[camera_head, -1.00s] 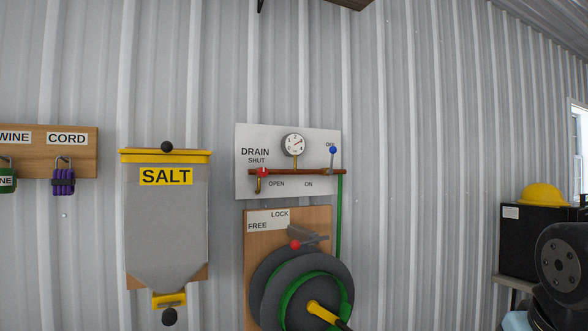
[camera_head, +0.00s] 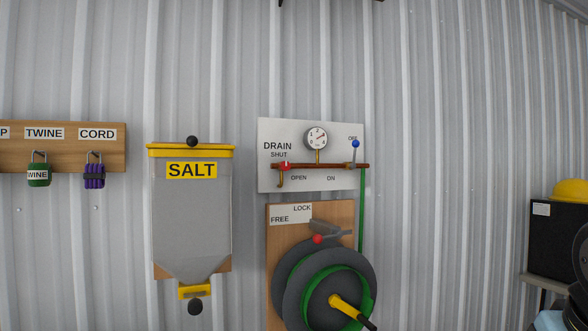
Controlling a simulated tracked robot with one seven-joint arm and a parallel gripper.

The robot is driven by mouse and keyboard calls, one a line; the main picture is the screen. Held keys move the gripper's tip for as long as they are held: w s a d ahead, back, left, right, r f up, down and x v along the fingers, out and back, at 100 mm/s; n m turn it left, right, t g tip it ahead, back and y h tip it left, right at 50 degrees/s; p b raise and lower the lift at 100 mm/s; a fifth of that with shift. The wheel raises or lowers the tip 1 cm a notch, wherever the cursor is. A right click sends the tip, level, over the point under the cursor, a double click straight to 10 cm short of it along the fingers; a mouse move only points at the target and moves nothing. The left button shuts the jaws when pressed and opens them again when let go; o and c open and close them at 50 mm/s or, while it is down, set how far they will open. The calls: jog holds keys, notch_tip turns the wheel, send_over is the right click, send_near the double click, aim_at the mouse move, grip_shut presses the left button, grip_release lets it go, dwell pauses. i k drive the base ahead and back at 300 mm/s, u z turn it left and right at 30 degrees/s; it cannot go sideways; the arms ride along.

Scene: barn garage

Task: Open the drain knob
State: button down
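The red drain knob (camera_head: 285,166) sits at the left end of a copper pipe (camera_head: 330,166) on a white wall panel (camera_head: 350,137). The label DRAIN is above left of it, SHUT just above it and OPEN below right. The knob is close to the SHUT label; its exact angle is too small to tell. A brass spout (camera_head: 281,181) hangs below it. My gripper is not clearly shown; a dark rounded part of my arm cuts into the right edge, well away from the panel.
A blue-tipped lever (camera_head: 355,145) is at the pipe's right end, near a gauge (camera_head: 316,138). Below is a hose reel (camera_head: 300,290) with a yellow handle. A salt bin (camera_head: 192,225) hangs left. A black box (camera_head: 562,240) with a yellow hard hat (camera_head: 570,191) stands right.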

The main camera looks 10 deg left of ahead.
aim_at(284, 165)
jog(key=z, duration=1.5)
jog(key=k, duration=1.35)
jog(key=u, duration=1.6)
jog(key=i, duration=0.95)
